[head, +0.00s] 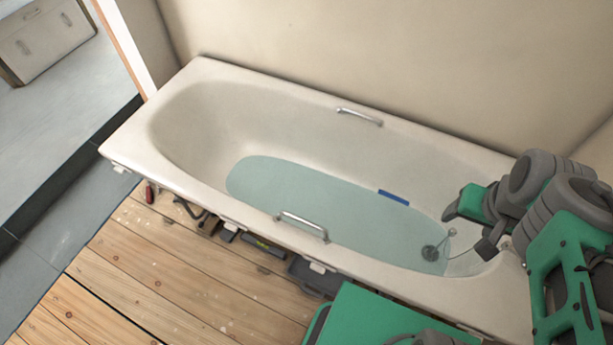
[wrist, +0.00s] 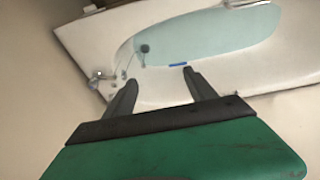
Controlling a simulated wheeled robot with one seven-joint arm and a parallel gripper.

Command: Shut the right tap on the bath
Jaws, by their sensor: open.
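The cream bath (head: 240,80) holds shallow blue-green water and also shows in the wrist view (wrist: 230,75). In the wrist view, small chrome tap fittings (wrist: 98,77) stand at the bath's end, left of my gripper (wrist: 160,76). I cannot tell the right tap apart from the left or see how far it is turned. My gripper's two dark fingers are apart and empty, touching nothing I can see. In the head view my gripper (head: 467,232) is over the drain end, and my arm hides the taps there.
A dark plug (head: 430,253) with a chain lies at the drain end. A blue bar (head: 393,197) lies at the far side of the water. Chrome grab handles (head: 360,116) (head: 303,225) are on both rims. Tools (head: 265,247) lie along the bath's near side.

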